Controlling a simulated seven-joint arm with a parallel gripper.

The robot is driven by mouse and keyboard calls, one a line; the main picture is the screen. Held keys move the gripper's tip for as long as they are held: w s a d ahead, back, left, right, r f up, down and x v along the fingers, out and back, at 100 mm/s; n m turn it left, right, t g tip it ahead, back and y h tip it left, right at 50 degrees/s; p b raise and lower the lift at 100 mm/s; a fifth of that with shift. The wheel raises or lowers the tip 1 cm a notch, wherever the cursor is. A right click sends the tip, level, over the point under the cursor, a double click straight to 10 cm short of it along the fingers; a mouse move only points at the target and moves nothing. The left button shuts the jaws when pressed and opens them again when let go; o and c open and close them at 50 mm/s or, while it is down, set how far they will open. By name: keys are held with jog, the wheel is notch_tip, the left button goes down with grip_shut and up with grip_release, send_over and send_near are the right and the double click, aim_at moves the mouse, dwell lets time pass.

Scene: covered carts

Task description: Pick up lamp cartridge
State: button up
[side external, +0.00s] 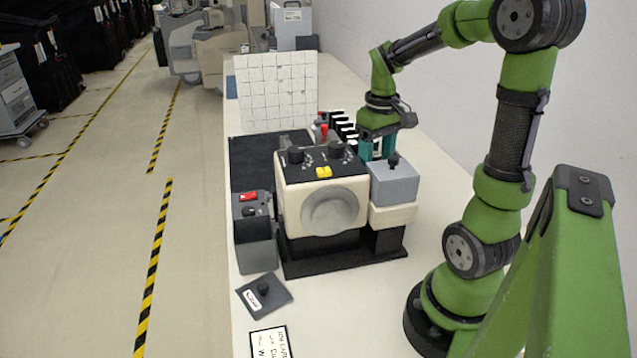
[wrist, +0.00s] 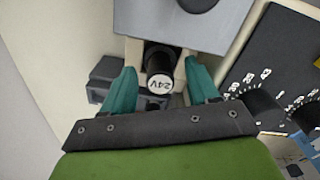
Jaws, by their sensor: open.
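The lamp cartridge, a black cylinder with a white end marked "24V" (wrist: 160,82), shows in the wrist view between my gripper's teal fingers. My gripper (wrist: 162,92) is open, with one finger on each side of the cartridge; I cannot tell whether either touches it. The cartridge sits at a pale housing below a grey box (wrist: 150,20). In the side view my gripper (side external: 376,149) is down behind the grey box (side external: 395,187) with a black knob, which hides the cartridge and the fingertips.
A cream machine (side external: 290,185) with black dials and a yellow button stands left of the grey box. A grey unit with a red switch (side external: 249,197), a loose dark plate with a knob (side external: 275,301) and a label card (side external: 270,343) are nearer. A white grid board (side external: 276,90) stands behind.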

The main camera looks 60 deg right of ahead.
jog(key=shift+f, duration=0.8)
grip_shut()
jog(key=shift+r, duration=0.15)
